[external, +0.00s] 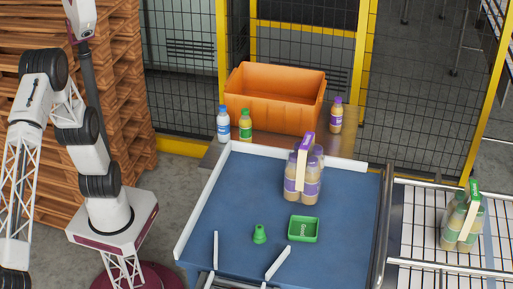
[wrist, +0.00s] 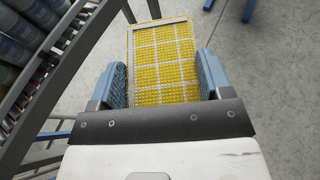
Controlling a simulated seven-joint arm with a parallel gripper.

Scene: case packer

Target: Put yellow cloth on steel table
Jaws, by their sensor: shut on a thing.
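The yellow cloth (wrist: 163,65) shows in the wrist view as a flat yellow piece with a pale grid and a grey edge. It lies between the two blue fingers of my gripper (wrist: 160,75), which are shut on it. Grey floor shows beyond it. In the external view, my gripper and the cloth are out of frame; my arm reaches off the lower left. A shiny, brownish table (external: 268,142) behind the blue work surface looks like the steel table. It is partly hidden by what stands on it.
An orange crate (external: 272,112), a white-blue bottle (external: 223,125), a green bottle (external: 245,127) and a purple-capped bottle (external: 336,117) occupy that table. The blue surface (external: 225,215) holds a bottle pack (external: 302,180) and a green tray (external: 303,229). A metal frame (wrist: 60,75) with bottles is close left of my gripper.

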